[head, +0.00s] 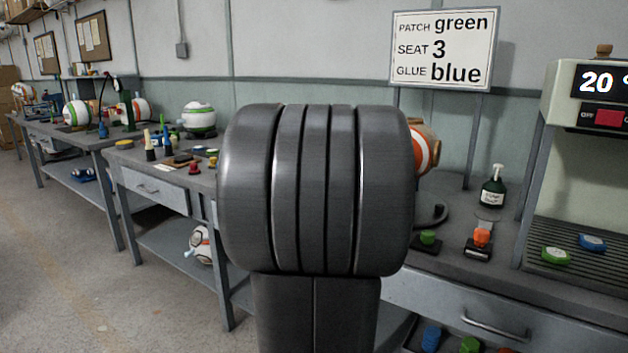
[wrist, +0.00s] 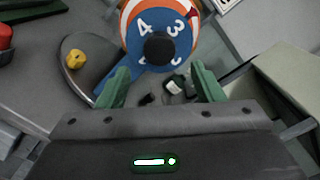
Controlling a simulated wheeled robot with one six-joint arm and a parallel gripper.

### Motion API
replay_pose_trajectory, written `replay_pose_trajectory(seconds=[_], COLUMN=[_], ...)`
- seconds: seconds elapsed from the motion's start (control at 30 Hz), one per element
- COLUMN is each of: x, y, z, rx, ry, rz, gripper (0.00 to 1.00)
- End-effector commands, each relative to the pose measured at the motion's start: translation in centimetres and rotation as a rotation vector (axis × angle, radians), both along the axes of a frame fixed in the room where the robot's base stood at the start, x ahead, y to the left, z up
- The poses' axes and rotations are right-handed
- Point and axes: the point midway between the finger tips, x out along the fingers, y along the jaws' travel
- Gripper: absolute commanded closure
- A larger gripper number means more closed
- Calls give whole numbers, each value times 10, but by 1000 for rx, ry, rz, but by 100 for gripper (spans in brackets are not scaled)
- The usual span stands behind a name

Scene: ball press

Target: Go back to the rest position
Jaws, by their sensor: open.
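My gripper (wrist: 161,72) shows in the wrist view with its two green fingers spread apart and nothing held between them. A ball (wrist: 130,12) with orange and white bands and a blue numbered face lies just beyond the fingertips. The numbers 4 and 3 show on the blue face, and a black round piece (wrist: 159,48) is at its middle. In the head view the dark body of my arm fills the centre and hides my gripper. Only the orange and white right edge of the ball (head: 424,150) shows behind it.
A sign (head: 443,48) reads patch green, seat 3, glue blue. A press-like machine (head: 590,95) showing 20 stands at right, with green (head: 555,255) and blue (head: 592,242) pieces on its slatted bed. A dark bottle (head: 493,188) stands on the bench. Floor at left is clear.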

Motion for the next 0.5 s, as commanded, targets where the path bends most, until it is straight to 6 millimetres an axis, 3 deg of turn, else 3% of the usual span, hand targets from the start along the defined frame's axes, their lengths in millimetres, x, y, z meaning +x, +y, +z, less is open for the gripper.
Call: replay_pose_trajectory(seconds=[0.33, 0.5], x=[57, 57], y=[-35, -35], z=[-1, 6], rx=[1, -189], ry=[1, 119], rz=[0, 3], gripper=[39, 39])
